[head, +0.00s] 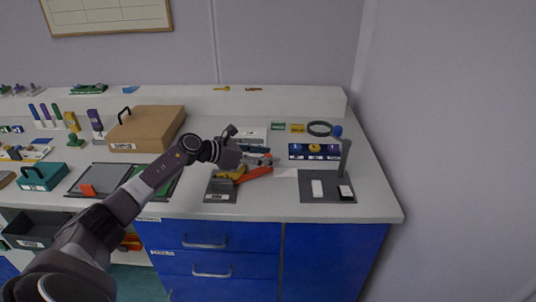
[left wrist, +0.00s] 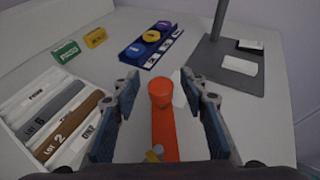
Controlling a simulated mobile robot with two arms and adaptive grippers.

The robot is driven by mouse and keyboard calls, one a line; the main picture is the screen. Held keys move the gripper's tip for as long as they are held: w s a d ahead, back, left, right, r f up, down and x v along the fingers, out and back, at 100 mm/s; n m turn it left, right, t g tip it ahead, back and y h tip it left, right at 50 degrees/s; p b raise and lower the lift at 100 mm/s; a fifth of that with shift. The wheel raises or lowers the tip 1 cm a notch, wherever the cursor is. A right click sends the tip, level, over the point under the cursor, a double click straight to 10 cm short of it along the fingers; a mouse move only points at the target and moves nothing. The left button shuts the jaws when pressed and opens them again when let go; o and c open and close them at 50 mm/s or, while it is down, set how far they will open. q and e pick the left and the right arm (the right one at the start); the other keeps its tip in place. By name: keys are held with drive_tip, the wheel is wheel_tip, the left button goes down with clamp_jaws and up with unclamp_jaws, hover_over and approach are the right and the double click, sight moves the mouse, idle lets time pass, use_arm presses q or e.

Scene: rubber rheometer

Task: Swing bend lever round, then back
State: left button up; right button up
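The bend lever is an orange bar (head: 258,173) with a rounded knob end. It juts to the right from a small bender with a grey labelled base (head: 220,193) and a yellow part (head: 238,172). In the left wrist view the orange lever (left wrist: 163,122) stands in the middle, between my two fingers, with a gap on each side. My left gripper (head: 268,160) is open and empty, at the lever's far end in the head view. Its hand and arm hide part of the bender. My right gripper is not in view.
Right of the lever stand a blue rack with round coloured pieces (head: 314,153) and a dark grey plate (head: 315,195) with an upright post. A tray of labelled strips (left wrist: 55,115) lies left of the fingers. A brown case (head: 147,128) stands back left. Blue drawers (head: 220,238) are below.

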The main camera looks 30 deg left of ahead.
use_arm(q)
drive_tip(key=shift+w+d+f, duration=0.1)
drive_tip(key=shift+w+d, duration=0.05)
drive_tip(key=shift+w, duration=0.05)
drive_tip(key=c, duration=0.9)
clamp_jaws()
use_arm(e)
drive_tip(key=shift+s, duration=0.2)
